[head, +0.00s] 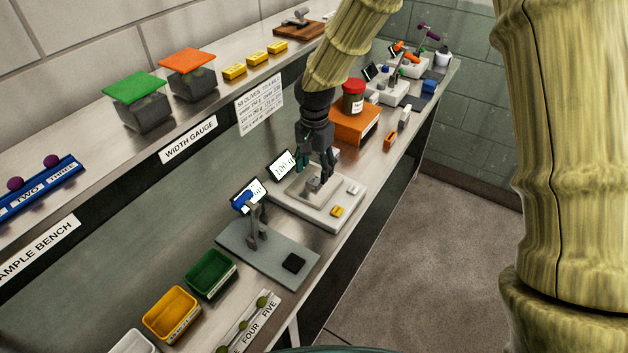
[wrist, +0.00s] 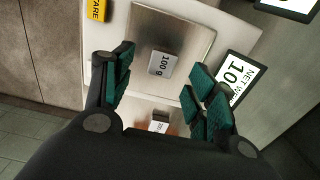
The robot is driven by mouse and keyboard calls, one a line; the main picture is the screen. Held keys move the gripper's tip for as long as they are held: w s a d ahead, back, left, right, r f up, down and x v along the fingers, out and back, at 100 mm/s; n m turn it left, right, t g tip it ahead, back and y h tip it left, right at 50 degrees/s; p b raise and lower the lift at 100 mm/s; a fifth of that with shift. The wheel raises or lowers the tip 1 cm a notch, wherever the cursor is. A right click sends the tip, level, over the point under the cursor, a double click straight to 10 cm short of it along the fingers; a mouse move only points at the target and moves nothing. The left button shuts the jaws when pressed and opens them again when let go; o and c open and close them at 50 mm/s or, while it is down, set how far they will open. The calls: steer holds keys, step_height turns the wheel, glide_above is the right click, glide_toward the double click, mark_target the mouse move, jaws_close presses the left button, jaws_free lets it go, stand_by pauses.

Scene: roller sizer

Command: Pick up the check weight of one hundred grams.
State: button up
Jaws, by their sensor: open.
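The check weight (wrist: 163,63) is a small grey block marked "100 g". It sits on the square metal pan (wrist: 185,22) of the white scale (wrist: 240,35). In the head view the weight (head: 313,184) shows as a small grey block on the scale (head: 345,205), partly behind my fingers. My gripper (head: 316,174) is above the pan, pointing down. In the wrist view its green-padded fingers (wrist: 160,85) are apart, one to each side of the weight and nearer the camera. Nothing is between the pads. The scale's display (head: 284,165) reads 100 g.
A grey plate with a blue-topped stand (head: 262,250) is nearer, beside the scale. An orange box with a red-lidded jar (head: 354,97) stands beyond. Green (head: 210,275) and yellow (head: 171,313) bins are in front. A raised shelf (head: 215,110) runs along the left.

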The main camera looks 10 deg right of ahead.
mark_target(312, 182)
steer(key=f, duration=0.1)
steer(key=f+p, duration=0.1)
steer(key=shift+a+f, duration=0.35)
steer(key=shift+f+p, duration=0.3)
steer(key=shift+f, duration=0.5)
steer(key=c, duration=1.1)
steer(key=shift+c, duration=0.7)
steer(key=shift+r, duration=0.15)
